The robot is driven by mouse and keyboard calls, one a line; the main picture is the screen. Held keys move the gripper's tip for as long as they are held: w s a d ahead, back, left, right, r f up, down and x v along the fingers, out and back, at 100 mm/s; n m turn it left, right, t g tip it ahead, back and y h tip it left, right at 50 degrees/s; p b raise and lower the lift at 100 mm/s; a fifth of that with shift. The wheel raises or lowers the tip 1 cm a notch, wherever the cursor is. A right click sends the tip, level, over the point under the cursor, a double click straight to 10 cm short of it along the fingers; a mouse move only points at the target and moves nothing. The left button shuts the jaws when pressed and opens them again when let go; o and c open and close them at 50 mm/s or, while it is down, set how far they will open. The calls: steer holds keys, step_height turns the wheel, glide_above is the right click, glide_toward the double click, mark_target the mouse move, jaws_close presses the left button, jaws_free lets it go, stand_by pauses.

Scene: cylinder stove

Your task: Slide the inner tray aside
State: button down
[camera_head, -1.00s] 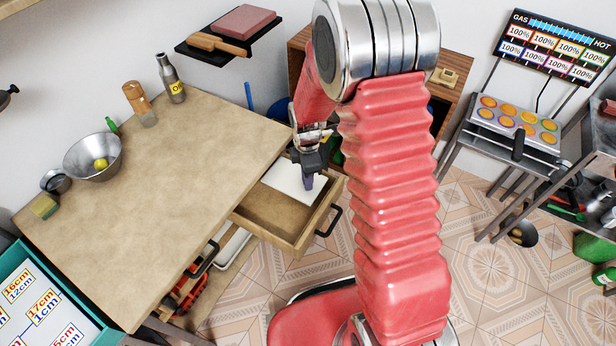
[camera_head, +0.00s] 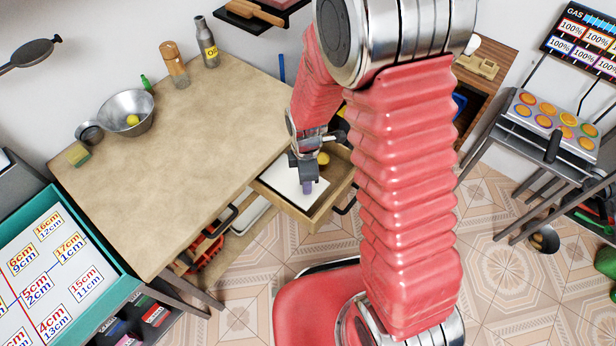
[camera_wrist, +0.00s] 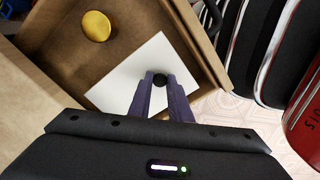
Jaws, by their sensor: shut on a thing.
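The inner tray, a flat white panel (camera_head: 287,185), lies inside the open wooden drawer (camera_head: 318,217) under the table. It also shows in the wrist view (camera_wrist: 125,82), with a small black knob (camera_wrist: 160,80) on it. My gripper (camera_wrist: 161,88) is shut on the knob, one purple finger on each side. In the head view my gripper (camera_head: 307,186) reaches down into the drawer. A round yellow object (camera_wrist: 97,26) lies on the uncovered drawer floor beside the panel; it also shows in the head view (camera_head: 323,158). My gripper hides part of the panel.
The drawer sticks out from the table (camera_head: 180,150), its dark handle (camera_head: 345,207) at the front. A metal bowl (camera_head: 127,112), sponge and bottles stand on the table. A teal-framed board (camera_head: 60,265) is at left, a metal stand (camera_head: 545,150) at right.

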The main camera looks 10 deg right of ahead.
steer(key=c, duration=1.6)
jaws_free()
steer(key=shift+c, duration=0.2)
steer(key=shift+r, duration=0.1)
step_height(320, 180, up, 14)
steer(key=shift+f, duration=0.25)
